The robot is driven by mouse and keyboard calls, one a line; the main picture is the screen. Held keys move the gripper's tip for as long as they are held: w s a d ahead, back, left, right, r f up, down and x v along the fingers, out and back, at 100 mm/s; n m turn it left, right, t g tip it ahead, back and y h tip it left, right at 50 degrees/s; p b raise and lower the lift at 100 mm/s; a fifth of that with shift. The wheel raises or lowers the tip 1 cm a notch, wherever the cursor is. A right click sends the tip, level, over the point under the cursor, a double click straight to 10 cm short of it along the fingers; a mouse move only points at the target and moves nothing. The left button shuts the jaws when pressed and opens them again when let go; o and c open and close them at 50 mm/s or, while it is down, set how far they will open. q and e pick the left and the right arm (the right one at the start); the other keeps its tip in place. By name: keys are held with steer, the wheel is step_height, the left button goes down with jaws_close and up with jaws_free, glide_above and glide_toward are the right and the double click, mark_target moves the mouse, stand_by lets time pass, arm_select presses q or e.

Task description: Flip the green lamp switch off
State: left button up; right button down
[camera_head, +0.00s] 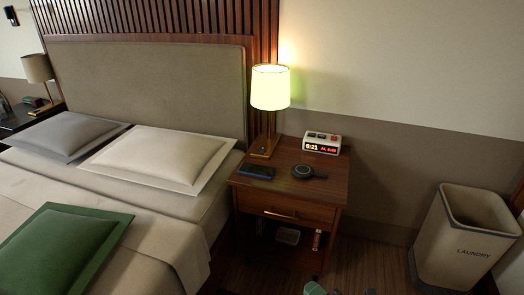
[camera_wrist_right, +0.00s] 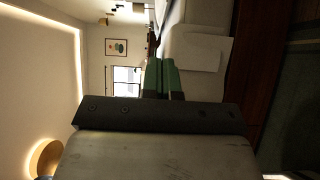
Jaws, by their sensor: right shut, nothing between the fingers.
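My right gripper (camera_head: 340,291) just enters at the bottom edge of the head view, in front of the nightstand and well apart from the lamp. In the right wrist view its green fingers (camera_wrist_right: 162,72) are together, with nothing between them. The lamp is not recognisable in that view. My left gripper is not in view.
The bed (camera_head: 176,200) is on the left, with an unlit lamp (camera_head: 38,69) beyond. A laundry bin (camera_head: 462,240) stands right. Floor between nightstand and bin is clear.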

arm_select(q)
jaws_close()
arm_select(e)
steer(key=s+d+f+m+g+h, duration=0.2)
steer(key=s+d+f+m+h, duration=0.1)
steer(key=f+m+h, duration=0.3)
steer(key=s+d+f+m+g+h, duration=0.2)
steer(key=s+d+f+m+h, duration=0.1)
steer(key=f+m, duration=0.45)
steer(key=s+d+f+m+g+h, duration=0.1)
steer(key=s+f+m+g, duration=0.2)
steer(key=s+m, duration=0.2)
steer(key=s+d+f+m+g+h, duration=0.1)
steer(key=s+f+m+g, duration=0.3)
steer(key=s, duration=0.6)
steer(key=shift+d+m+g, duration=0.3)
steer(key=shift+d+m, duration=0.2)
steer(key=shift+m, duration=0.05)
steer(key=shift+r, duration=0.1)
